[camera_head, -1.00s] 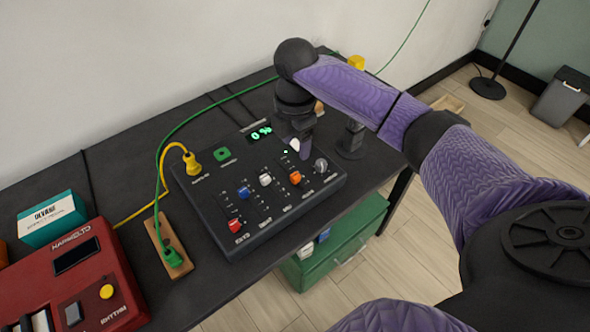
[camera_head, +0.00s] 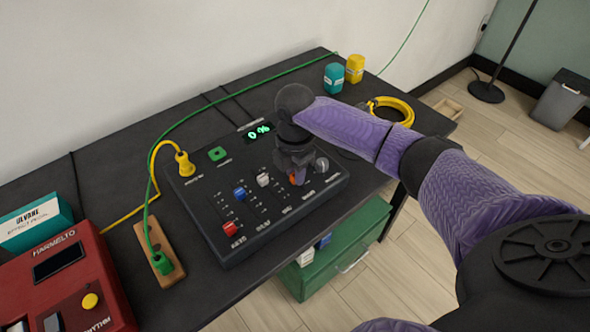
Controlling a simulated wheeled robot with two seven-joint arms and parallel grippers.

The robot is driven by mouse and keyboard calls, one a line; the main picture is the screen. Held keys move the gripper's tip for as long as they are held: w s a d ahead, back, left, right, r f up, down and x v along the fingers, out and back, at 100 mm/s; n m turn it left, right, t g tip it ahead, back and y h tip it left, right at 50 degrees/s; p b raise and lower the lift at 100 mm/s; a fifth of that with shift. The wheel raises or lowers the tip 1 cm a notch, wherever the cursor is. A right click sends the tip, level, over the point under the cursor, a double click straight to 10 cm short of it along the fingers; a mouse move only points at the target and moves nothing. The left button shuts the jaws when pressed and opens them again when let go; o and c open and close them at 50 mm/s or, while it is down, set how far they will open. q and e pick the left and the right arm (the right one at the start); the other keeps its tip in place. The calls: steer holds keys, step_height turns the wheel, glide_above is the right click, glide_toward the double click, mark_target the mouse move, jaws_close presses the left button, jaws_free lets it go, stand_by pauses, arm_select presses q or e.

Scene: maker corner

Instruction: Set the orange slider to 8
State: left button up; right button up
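The black mixer panel (camera_head: 225,235) lies on the dark table with red (camera_head: 229,229), blue (camera_head: 239,193) and white (camera_head: 263,180) slider caps. The orange slider (camera_head: 292,180) shows only as a sliver behind my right gripper (camera_head: 298,178). The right gripper points down over the orange slider's track, its fingertips at or very near the cap. I cannot tell whether the fingers touch it or are closed on it. The green display (camera_head: 259,132) appears to read 0 %. The orange slider's scale is mostly covered. My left gripper is not in view.
A grey knob (camera_head: 321,164) sits just right of the gripper. A yellow plug (camera_head: 184,164) is in the panel's left side. A red device (camera_head: 75,290) stands at left, and teal (camera_head: 333,77) and yellow (camera_head: 355,68) containers stand at the back right.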

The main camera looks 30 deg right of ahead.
jaws_close()
stand_by(1.0)
